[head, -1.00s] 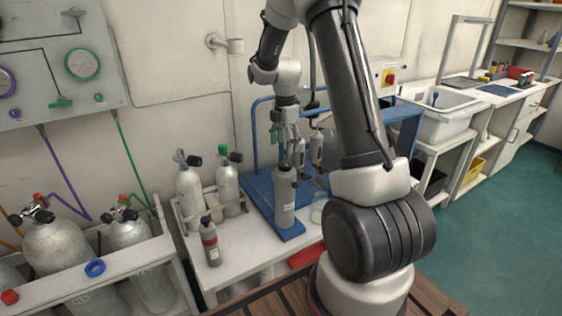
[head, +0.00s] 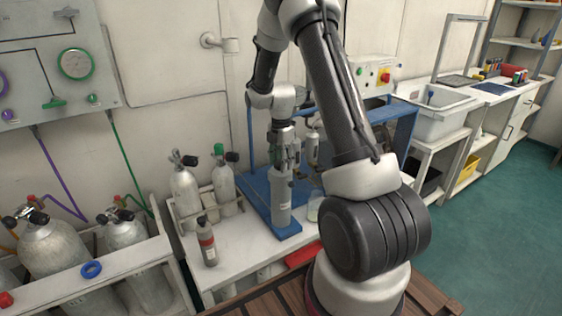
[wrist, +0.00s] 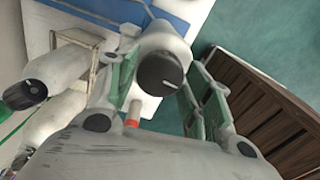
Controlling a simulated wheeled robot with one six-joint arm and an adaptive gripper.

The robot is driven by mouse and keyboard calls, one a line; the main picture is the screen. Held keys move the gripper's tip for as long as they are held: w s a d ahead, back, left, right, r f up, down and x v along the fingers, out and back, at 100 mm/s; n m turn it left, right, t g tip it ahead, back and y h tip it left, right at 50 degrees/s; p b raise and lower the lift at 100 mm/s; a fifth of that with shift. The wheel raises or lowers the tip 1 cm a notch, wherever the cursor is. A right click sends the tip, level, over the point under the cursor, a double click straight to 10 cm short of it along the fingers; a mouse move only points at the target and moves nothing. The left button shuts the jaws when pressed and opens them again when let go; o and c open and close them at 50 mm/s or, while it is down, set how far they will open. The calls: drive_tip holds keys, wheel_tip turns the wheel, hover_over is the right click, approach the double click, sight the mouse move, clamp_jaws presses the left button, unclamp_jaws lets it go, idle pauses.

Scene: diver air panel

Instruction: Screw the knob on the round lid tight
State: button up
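A grey cylinder (head: 281,203) stands upright on the blue base on the white bench in the head view. In the wrist view its top carries a round black knob (wrist: 160,73) with a pale mark. The lid under the knob cannot be made out clearly. My gripper (head: 284,160) points down over the top of this cylinder. In the wrist view my gripper (wrist: 162,68) is open, its green-padded fingers left and right of the knob, with visible gaps. In the head view the fingers hide the knob.
Two small grey bottles (head: 186,190) stand in a rack to the left, and a red-labelled bottle (head: 206,241) stands in front of them. A glass jar (head: 314,207) is just right of the cylinder. A blue frame (head: 250,140) stands behind it.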

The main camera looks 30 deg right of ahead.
drive_tip(key=c, duration=0.4)
